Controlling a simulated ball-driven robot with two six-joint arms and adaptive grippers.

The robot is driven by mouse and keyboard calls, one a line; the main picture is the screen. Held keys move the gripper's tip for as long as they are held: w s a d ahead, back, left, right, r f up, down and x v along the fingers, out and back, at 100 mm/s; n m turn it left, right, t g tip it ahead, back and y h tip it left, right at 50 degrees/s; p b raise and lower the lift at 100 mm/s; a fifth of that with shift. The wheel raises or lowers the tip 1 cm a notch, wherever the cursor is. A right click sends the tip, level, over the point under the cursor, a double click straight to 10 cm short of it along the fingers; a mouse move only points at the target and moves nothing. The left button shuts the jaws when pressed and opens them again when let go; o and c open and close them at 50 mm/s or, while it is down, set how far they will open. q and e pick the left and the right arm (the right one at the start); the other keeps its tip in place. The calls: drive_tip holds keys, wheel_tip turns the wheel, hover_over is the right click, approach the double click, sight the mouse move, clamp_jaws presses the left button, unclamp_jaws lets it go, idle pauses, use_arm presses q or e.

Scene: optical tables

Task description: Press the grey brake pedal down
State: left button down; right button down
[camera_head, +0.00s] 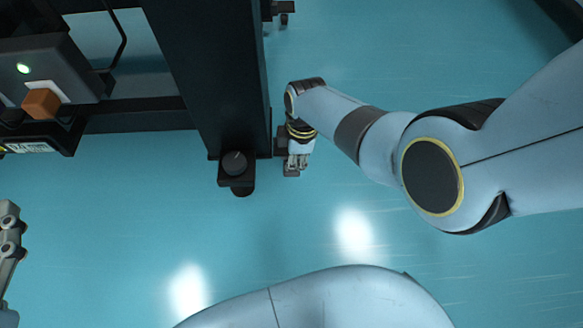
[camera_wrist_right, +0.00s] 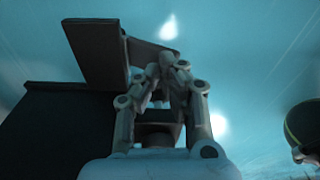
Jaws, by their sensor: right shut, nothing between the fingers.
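The brake pedal appears to be the small dark grey piece (camera_head: 291,173) beside the lower end of the black post in the head view. My right gripper (camera_head: 297,164) is over it, pointing down, and hides part of it. In the right wrist view a grey plate (camera_wrist_right: 146,50), likely the pedal, lies just beyond the fingertips of the right gripper (camera_wrist_right: 173,64). Its fingers are closed together with nothing between them. I cannot tell whether they touch the plate. Part of my left gripper (camera_head: 9,240) shows at the left edge; its fingertips are out of view.
The thick black post (camera_head: 215,80) stands just left of my right gripper, with a round black knob (camera_head: 235,162) at its foot. A dark box (camera_head: 45,68) with a green light and an orange block (camera_head: 41,103) are at upper left. The teal floor (camera_head: 300,230) is clear in front.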

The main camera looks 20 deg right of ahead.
sight(295, 170)
use_arm(q)
drive_tip(key=shift+w+d+r+t+h, duration=0.1)
drive_tip(key=shift+w+r+t, duration=0.2)
drive_tip(key=shift+r, duration=0.25)
drive_tip(key=shift+w+d+r+t+h, duration=0.15)
drive_tip(key=shift+w+r, duration=0.1)
drive_tip(key=shift+r, duration=0.35)
drive_tip(key=shift+w+a+r+t+h, duration=0.1)
drive_tip(key=shift+w+r+t, duration=0.2)
drive_tip(key=shift+r, duration=0.25)
use_arm(e)
drive_tip(key=shift+f, duration=0.3)
